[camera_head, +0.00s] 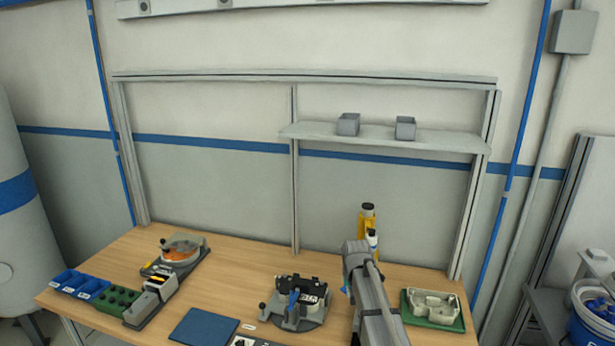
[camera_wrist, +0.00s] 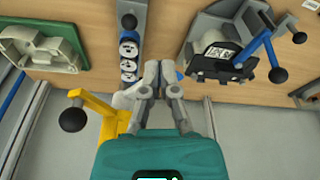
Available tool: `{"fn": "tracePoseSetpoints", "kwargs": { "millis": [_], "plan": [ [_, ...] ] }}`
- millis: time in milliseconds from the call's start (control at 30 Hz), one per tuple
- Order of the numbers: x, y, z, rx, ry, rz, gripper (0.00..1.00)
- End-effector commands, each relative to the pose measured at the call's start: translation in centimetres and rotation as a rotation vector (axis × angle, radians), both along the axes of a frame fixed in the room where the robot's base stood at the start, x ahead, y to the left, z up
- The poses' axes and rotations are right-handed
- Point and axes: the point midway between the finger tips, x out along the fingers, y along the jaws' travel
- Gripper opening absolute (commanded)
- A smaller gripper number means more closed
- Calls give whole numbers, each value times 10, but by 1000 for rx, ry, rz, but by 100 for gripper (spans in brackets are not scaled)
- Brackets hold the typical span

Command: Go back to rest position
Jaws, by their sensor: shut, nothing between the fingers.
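My gripper (camera_wrist: 160,76) shows in the wrist view with its two grey fingers together and nothing between them. It is above the workbench, between a grey strip with round labelled parts (camera_wrist: 129,52) and a grey fixture with a black clamp and blue lever (camera_wrist: 222,48). A teal part of my arm fills the lower middle of that view. In the head view a grey arm-like shape rises from the bottom edge over the bench, right of the same fixture (camera_head: 297,303). My fingers cannot be made out there.
A yellow stand (camera_wrist: 112,118) is close left of my fingers. A green tray with a pale casting (camera_head: 433,308) lies at the bench's right. Blue bins (camera_head: 77,284), a green block and a round fixture (camera_head: 178,255) are left. A shelf (camera_head: 380,137) stands behind. Bare wood (camera_head: 235,270) lies mid-bench.

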Motion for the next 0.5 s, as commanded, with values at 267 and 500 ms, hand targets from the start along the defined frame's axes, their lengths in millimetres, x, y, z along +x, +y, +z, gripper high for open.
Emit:
{"fn": "tracePoseSetpoints", "kwargs": {
  "millis": [267,500],
  "plan": [
    [-124,0,-45,2,97,30,0],
    [-206,1,-70,6,171,55,0]
  ]
}}
